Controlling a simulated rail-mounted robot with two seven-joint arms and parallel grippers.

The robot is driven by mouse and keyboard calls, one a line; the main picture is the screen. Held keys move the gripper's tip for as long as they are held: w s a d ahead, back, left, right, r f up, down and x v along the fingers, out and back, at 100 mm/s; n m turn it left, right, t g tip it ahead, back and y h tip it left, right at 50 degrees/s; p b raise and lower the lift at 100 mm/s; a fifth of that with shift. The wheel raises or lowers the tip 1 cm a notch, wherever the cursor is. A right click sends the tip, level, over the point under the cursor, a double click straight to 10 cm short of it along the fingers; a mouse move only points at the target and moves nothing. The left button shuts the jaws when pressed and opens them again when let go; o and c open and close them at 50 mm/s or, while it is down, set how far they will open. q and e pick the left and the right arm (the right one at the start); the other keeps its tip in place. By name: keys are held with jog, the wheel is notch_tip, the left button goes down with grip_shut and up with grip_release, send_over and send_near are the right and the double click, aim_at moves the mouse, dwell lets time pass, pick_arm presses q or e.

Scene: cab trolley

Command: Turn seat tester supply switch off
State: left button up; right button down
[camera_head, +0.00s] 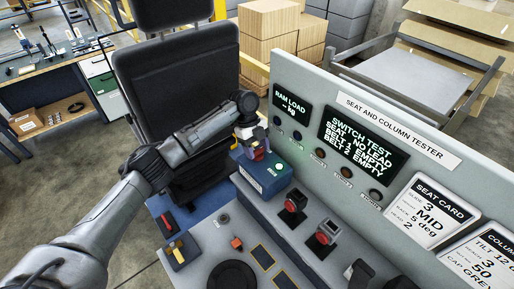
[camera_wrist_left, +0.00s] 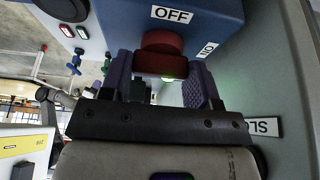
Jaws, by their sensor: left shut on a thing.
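The seat tester supply switch is a red knob (camera_wrist_left: 163,52) on a blue box (camera_wrist_left: 225,14) labelled OFF, with a second label partly visible at the side. In the head view the blue box (camera_head: 266,176) stands at the left end of the grey console, and the knob is mostly hidden by my gripper. My left gripper (camera_head: 255,148) reaches in above the box. In the left wrist view its purple fingers (camera_wrist_left: 162,80) flank the red knob and are shut on it. The knob's exact angle is hard to tell. My right gripper is not in view.
A black seat (camera_head: 180,80) stands behind my left arm.

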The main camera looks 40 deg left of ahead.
pick_arm(q)
jog(key=shift+r+n+p, duration=0.2)
jog(key=shift+n+p, duration=0.1)
jog(key=shift+p, duration=0.4)
jog(key=shift+c, duration=0.2)
jog(key=n+t+p, duration=0.1)
jog(key=n+p, duration=0.3)
jog(key=p, duration=0.2)
jog(key=n+t+y+p, duration=0.1)
jog(key=n+t+p, duration=0.1)
jog(key=n+p, duration=0.3)
jog(key=n+t+y+p, duration=0.1)
jog(key=n+t+p, duration=0.1)
jog(key=n+p, duration=0.3)
jog(key=shift+s+d+r+p, duration=0.15)
jog(key=shift+p, duration=1.45)
jog(key=shift+f+n+y+p, duration=0.2)
jog(key=shift+n+y+p, duration=0.6)
jog(key=shift+n+p, duration=0.75)
jog(key=shift+n, duration=0.25)
jog(key=o, duration=0.9)
jog(key=shift+f, duration=0.1)
